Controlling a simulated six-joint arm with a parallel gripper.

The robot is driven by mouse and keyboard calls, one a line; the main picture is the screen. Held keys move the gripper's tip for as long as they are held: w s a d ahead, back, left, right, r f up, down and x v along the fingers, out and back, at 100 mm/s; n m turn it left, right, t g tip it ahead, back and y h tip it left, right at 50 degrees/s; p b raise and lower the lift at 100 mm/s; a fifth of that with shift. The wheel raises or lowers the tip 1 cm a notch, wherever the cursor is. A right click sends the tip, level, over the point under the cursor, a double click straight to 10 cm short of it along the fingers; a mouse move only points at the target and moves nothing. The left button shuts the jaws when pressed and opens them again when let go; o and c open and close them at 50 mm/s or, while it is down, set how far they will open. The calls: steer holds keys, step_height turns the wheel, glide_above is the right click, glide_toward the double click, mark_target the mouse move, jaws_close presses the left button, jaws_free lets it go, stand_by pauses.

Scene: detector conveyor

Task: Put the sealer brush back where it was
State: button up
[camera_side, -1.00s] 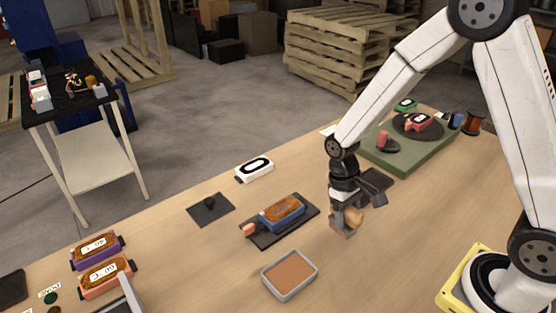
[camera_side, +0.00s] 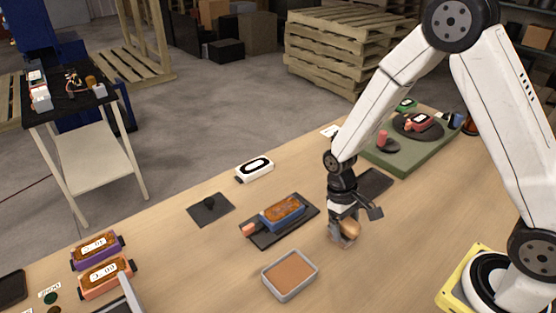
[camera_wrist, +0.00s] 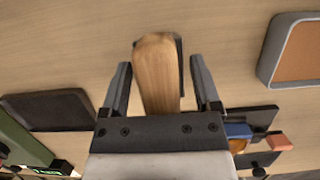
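The sealer brush (camera_side: 350,230) has a tan wooden handle and a dark lower part. It is low at the tabletop, in the middle of the table; whether it touches the wood is hard to tell. In the wrist view its handle (camera_wrist: 157,75) lies between the two fingers of my gripper (camera_wrist: 160,75), with a narrow gap on each side. My gripper (camera_side: 344,222) points down over the brush and looks open around it.
A grey tray with a brown pad (camera_side: 290,286) lies in front. A blue device with a brown top (camera_side: 283,213) sits on a black mat to the left. A dark pad (camera_side: 375,183) and a green board (camera_side: 385,160) lie behind right. Bare wood surrounds the brush.

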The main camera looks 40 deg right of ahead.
steer(key=shift+o, duration=0.6)
steer(key=shift+r, duration=0.15)
steer(key=v, duration=1.2)
stand_by(0.3)
steer(key=s+t, duration=0.5)
steer(key=s, duration=0.2)
steer(key=shift+d+f+t, duration=0.25)
steer(key=shift+d+t, duration=0.05)
steer(key=shift+d, duration=0.2)
